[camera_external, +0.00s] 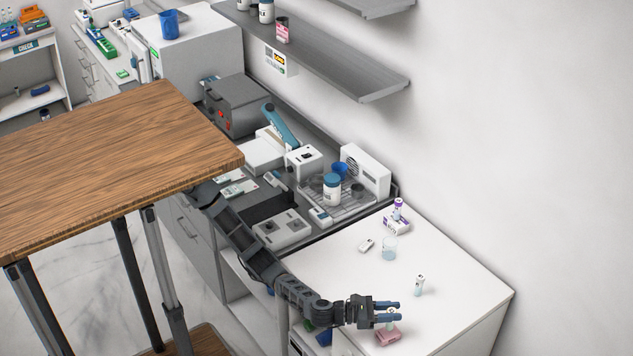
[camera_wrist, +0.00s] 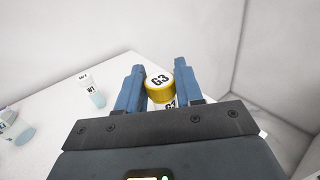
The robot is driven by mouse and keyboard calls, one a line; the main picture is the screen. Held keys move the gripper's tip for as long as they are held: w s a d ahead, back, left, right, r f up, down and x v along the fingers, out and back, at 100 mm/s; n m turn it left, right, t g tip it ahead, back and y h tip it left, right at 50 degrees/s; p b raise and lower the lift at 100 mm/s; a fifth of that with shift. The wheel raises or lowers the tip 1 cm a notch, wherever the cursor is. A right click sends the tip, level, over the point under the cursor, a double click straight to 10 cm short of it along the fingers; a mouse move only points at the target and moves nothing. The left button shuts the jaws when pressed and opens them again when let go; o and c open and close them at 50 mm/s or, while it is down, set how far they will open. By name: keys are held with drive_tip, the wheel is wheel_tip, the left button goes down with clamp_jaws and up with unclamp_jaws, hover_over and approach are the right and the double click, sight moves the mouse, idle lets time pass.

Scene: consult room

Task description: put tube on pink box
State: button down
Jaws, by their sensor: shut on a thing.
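My gripper (camera_external: 390,312) is shut on a tube with a yellow cap marked G3 (camera_wrist: 160,82), which stands between the two blue fingers in the wrist view. In the external view the tube is mostly hidden by the fingers; a little of it shows between and below them. The pink box (camera_external: 388,335) lies on the white counter right under my gripper in the external view. I cannot tell whether the tube touches the box. The box is hidden in the wrist view.
Another tube (camera_external: 419,285) stands on the white counter (camera_external: 455,290) behind my gripper; it also shows in the wrist view (camera_wrist: 92,93). A glass beaker (camera_external: 389,249), a small white item (camera_external: 366,245) and a purple-and-white box (camera_external: 397,226) sit further back. A wooden table (camera_external: 110,150) is at left.

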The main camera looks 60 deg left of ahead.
drive_tip(key=shift+f, duration=0.7)
drive_tip(key=c, duration=0.7)
unclamp_jaws()
drive_tip(key=shift+f, duration=0.1)
drive_tip(key=shift+c, duration=0.2)
drive_tip(key=shift+s+r, duration=0.1)
drive_tip(key=shift+r, duration=0.1)
drive_tip(key=shift+s+a+p, duration=0.25)
drive_tip(key=shift+s+p, duration=0.05)
drive_tip(key=shift+p, duration=0.25)
drive_tip(key=p+v, duration=0.7)
drive_tip(key=v, duration=0.4)
